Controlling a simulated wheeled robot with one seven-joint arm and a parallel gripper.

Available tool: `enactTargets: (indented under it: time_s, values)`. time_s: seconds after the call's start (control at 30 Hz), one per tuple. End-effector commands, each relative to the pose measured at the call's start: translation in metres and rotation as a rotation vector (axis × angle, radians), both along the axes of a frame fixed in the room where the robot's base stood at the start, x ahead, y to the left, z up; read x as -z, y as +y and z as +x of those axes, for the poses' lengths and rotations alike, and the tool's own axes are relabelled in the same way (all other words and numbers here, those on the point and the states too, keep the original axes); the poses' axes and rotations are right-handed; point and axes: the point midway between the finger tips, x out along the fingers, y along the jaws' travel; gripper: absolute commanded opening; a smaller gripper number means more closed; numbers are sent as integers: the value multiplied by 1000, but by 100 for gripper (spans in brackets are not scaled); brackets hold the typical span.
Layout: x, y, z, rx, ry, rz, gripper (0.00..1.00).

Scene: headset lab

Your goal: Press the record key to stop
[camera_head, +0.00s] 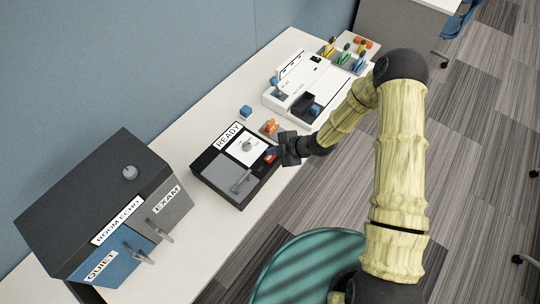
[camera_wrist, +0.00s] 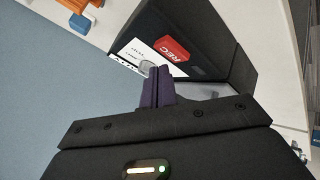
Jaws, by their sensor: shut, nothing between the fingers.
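The record key is a red block marked REC (camera_wrist: 172,48) on the black recorder box in the wrist view. In the head view the key (camera_head: 270,155) shows as a small red patch at the right side of the recorder box (camera_head: 213,174), whose label reads READY. My gripper (camera_head: 284,158) is beside the key in the head view. In the wrist view its dark fingertips (camera_wrist: 157,72) are shut together with nothing between them, just below the red key in the picture. I cannot tell whether they touch it.
A dark cabinet (camera_head: 88,190) with blue and grey doors stands at the left. A white tray unit (camera_head: 308,85) stands farther back. A blue cube (camera_head: 246,112) and an orange item (camera_head: 270,126) lie near the recorder. A blue wall (camera_head: 150,60) runs behind the table.

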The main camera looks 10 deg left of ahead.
Motion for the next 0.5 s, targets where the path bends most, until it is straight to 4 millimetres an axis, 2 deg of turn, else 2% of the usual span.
enactTargets:
  time_s: [0.27,0.5]
  values:
    - [-2,0,0,0,0,0,0]
    - [-21,0,0,1,1,0,0]
